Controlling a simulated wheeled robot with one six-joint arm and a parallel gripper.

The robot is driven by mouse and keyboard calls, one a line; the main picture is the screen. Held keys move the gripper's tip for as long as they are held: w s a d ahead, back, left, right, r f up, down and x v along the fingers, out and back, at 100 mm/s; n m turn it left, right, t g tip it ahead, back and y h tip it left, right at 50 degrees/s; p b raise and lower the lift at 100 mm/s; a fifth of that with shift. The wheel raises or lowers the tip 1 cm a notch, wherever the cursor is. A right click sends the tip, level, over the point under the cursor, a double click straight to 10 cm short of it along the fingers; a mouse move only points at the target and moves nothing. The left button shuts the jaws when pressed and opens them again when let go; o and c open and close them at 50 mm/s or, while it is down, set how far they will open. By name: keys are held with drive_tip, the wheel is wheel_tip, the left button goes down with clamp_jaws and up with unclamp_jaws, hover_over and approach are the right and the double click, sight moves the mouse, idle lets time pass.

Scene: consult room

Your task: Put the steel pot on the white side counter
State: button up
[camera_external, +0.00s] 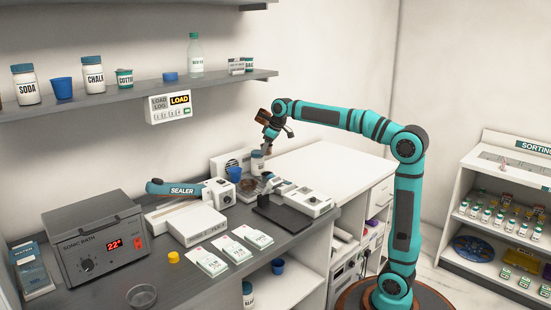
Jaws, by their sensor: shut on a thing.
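My gripper (267,143) is at the end of the teal arm, pointing down above the back of the grey bench. It is shut on a small, pale grey upright pot (257,162), which I take to be the steel pot. It is small in the picture, and I cannot tell whether its bottom touches anything. The white side counter (335,167) is the bare white top to the right of the grey bench, behind the arm's elbow.
A blue cup (234,174) stands close left of the held pot. A white device (307,200) and black stand (283,217) are in front. The sealer (178,188), sonic bath (95,240) and packets (230,252) crowd the bench. A shelf (140,92) hangs above.

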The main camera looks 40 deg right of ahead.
drive_tip(key=w+d+f+m+h, duration=0.1)
drive_tip(key=d+m, duration=0.1)
drive_tip(key=d, duration=0.7)
drive_tip(key=w+d+f+m, duration=0.1)
drive_tip(key=d, duration=0.8)
drive_tip(key=m+h, duration=0.3)
drive_tip(key=m, duration=0.5)
hover_over(357, 159)
drive_tip(key=s, duration=0.1)
wheel_tip(357, 159, down, 4)
drive_tip(key=r, duration=0.1)
drive_tip(key=shift+s+a+f, duration=0.1)
drive_tip(key=shift+a+f, duration=0.05)
drive_tip(key=shift+f, duration=2.5)
drive_tip(key=shift+a+f, duration=0.15)
drive_tip(key=shift+f, duration=2.45)
drive_tip(key=shift+f, duration=0.15)
drive_tip(key=o, duration=1)
drive_tip(key=shift+o, duration=0.2)
